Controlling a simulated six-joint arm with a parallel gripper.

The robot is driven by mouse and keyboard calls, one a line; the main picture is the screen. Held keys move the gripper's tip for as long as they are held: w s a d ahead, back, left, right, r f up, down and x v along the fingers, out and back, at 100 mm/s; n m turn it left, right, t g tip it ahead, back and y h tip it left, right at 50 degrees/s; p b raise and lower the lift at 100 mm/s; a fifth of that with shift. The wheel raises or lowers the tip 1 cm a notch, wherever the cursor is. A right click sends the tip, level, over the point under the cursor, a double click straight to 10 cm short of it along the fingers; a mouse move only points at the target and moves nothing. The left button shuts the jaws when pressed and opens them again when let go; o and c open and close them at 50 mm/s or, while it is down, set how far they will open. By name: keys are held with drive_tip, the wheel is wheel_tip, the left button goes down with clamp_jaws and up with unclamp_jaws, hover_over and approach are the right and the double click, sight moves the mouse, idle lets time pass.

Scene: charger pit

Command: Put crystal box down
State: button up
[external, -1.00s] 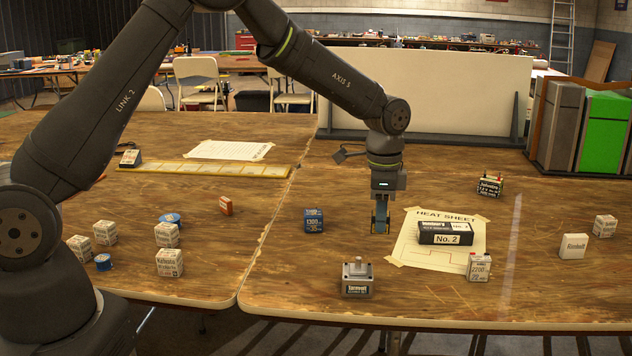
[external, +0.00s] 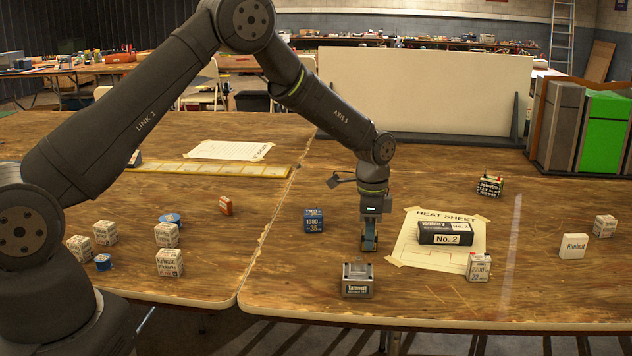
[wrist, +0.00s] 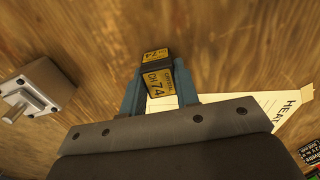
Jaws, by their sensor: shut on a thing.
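The crystal box (wrist: 158,88) is small and dark with yellow labels reading CRYSTAL CH 74. It sits between the two blue fingers of my gripper (wrist: 157,80) in the wrist view. In the external view my gripper (external: 369,243) points down, low over the right table, shut on the box. The box is mostly hidden by the fingers there. I cannot tell whether its bottom touches the wood.
A grey metal box with a post on top (external: 357,281) stands in front. A blue box (external: 314,220) is to the left. The heat sheet (external: 410,254) with a black No. 2 box (external: 445,233) lies right. A white box (external: 479,267) stands front right. Bare wood surrounds my gripper.

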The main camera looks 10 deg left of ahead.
drive_tip(key=shift+f, duration=0.2)
drive_tip(key=o, duration=0.9)
drive_tip(key=shift+o, duration=0.2)
wheel_tip(320, 180, up, 12)
drive_tip(key=shift+r, duration=0.2)
